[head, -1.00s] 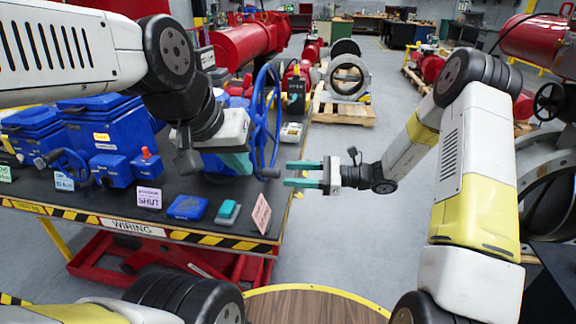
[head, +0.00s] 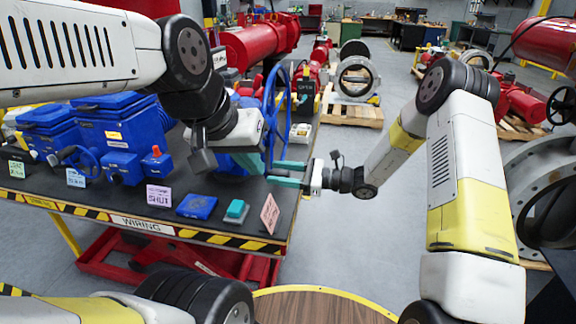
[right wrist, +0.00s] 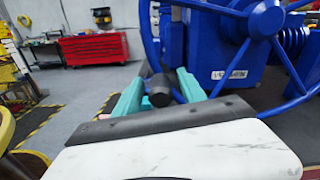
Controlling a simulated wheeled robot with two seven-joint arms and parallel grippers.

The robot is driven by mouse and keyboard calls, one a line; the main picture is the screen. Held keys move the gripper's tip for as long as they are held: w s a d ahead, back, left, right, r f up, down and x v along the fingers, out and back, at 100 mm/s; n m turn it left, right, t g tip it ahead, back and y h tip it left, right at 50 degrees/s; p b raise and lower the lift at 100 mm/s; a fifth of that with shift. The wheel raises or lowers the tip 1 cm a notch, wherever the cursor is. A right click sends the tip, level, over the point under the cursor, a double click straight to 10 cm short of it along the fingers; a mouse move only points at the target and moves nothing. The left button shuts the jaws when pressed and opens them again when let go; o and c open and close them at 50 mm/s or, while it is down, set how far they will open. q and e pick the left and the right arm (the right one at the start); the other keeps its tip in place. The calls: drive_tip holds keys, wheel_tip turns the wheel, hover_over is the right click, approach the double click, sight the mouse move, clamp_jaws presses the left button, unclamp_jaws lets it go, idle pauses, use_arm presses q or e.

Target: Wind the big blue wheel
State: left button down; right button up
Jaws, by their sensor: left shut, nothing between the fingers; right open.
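The big blue wheel (head: 268,115) stands upright at the right end of the workbench, seen nearly edge-on. In the right wrist view its hub and spokes (right wrist: 266,20) fill the upper right. A black handle knob (right wrist: 159,90) sits at the wheel's rim. My right gripper (head: 271,172) is open, its teal fingers on either side of the knob. A gap shows beside the knob, so it is not clamped. My left gripper (head: 248,162) is shut and empty, just left of the wheel, partly hidden by its own wrist.
The black-topped workbench (head: 120,207) holds blue actuators (head: 112,130), a small blue wheel (head: 88,160), a pink SHUT card (head: 158,196) and another pink card (head: 269,213) near its right edge. Open grey floor (head: 340,240) lies right of the bench.

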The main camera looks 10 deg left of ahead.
clamp_jaws()
idle(1.3)
